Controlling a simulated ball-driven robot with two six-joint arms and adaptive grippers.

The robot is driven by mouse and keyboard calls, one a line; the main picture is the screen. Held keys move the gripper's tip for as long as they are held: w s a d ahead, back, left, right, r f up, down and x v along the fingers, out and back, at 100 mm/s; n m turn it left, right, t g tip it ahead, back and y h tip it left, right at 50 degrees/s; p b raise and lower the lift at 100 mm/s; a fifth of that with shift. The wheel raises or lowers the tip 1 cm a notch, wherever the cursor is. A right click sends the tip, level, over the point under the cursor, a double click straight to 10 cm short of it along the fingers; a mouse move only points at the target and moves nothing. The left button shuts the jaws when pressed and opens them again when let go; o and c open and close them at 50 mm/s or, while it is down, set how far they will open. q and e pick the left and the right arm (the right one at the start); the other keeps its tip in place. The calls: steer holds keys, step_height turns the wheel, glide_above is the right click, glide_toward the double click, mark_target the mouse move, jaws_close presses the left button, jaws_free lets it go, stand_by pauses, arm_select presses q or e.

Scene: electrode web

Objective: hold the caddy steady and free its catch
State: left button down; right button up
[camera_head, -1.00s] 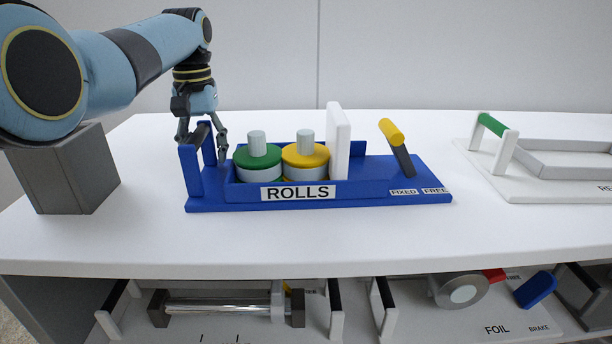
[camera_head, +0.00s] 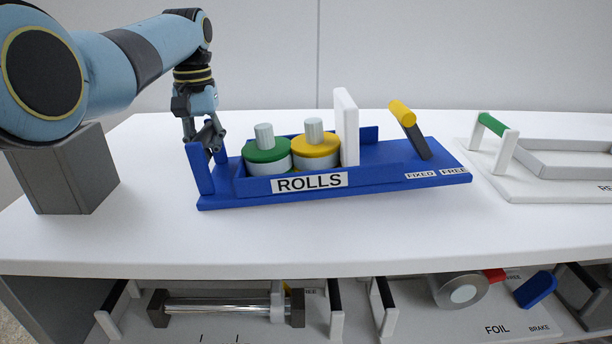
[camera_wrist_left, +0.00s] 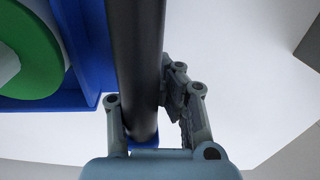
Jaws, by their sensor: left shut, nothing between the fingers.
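The blue caddy (camera_head: 380,175), labelled ROLLS, sits on the white table, angled with its right end farther back. Its catch lever, a yellow grip (camera_head: 401,112) on a dark stem, leans left, its foot behind the FIXED label (camera_head: 421,174); FREE is to the right. At the left end are blue handle posts (camera_head: 199,170); a black handle bar (camera_wrist_left: 137,60) crosses the left wrist view. My left gripper (camera_head: 212,146) is shut and empty at this handle, its fingers close beside the bar; contact is unclear. My right gripper is out of view.
A green roll (camera_head: 266,152) and a yellow roll (camera_head: 315,148) stand in the caddy beside a white upright plate (camera_head: 346,125). A white tray with a green handle (camera_head: 491,124) is at right. A grey block (camera_head: 65,170) stands left. The table front is clear.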

arm_select(q)
steer(key=shift+w+d+r, duration=0.1)
steer(key=shift+w+r, duration=0.05)
steer(key=shift+r, duration=0.2)
steer(key=shift+d, duration=0.1)
steer(key=shift+f, duration=0.25)
steer(key=shift+r, duration=0.15)
stand_by(2.6)
